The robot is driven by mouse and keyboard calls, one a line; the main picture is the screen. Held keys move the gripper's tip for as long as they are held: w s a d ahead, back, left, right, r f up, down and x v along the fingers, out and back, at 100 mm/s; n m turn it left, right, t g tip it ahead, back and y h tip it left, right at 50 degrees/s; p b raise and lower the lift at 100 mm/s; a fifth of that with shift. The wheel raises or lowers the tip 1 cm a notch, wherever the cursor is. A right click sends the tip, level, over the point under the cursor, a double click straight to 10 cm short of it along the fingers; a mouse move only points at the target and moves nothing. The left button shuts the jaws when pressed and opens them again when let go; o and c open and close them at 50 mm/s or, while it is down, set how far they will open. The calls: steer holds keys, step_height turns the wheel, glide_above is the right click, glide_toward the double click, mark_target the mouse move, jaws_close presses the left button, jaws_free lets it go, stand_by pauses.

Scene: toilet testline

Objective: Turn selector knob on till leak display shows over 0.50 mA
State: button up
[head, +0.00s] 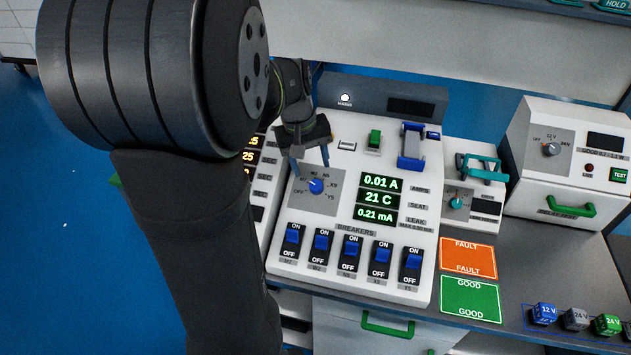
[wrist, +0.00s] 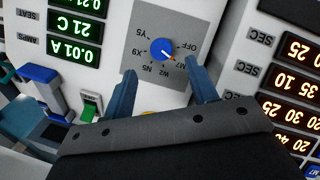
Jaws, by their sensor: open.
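The selector knob (head: 316,186) is a round blue knob on a grey dial plate on the white test panel. It also shows in the wrist view (wrist: 162,48), where its orange mark points toward M7. Dial labels run OFF, M7, W2, N5, X9, Y5. The leak display (head: 375,215) reads 0.21 mA in green. Above it are 21 C and 0.01 A. My gripper (head: 311,162) is open just above the dial. In the wrist view, its two blue fingers (wrist: 162,82) stand apart, with the knob seen between and beyond their tips, not gripped.
A row of blue breaker switches (head: 352,252) lies below the dial. A green rocker (head: 374,138) and blue lever (head: 411,147) stand up behind the displays. An orange FAULT card (head: 468,258) and green GOOD card (head: 471,299) lie right of the panel.

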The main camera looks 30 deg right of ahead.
mark_target(316, 185)
steer(key=f, duration=0.4)
steer(key=d+f, duration=0.1)
steer(key=f, duration=0.2)
steer(key=shift+s+d, duration=0.1)
steer(key=shift+s, duration=0.1)
steer(key=c, duration=1)
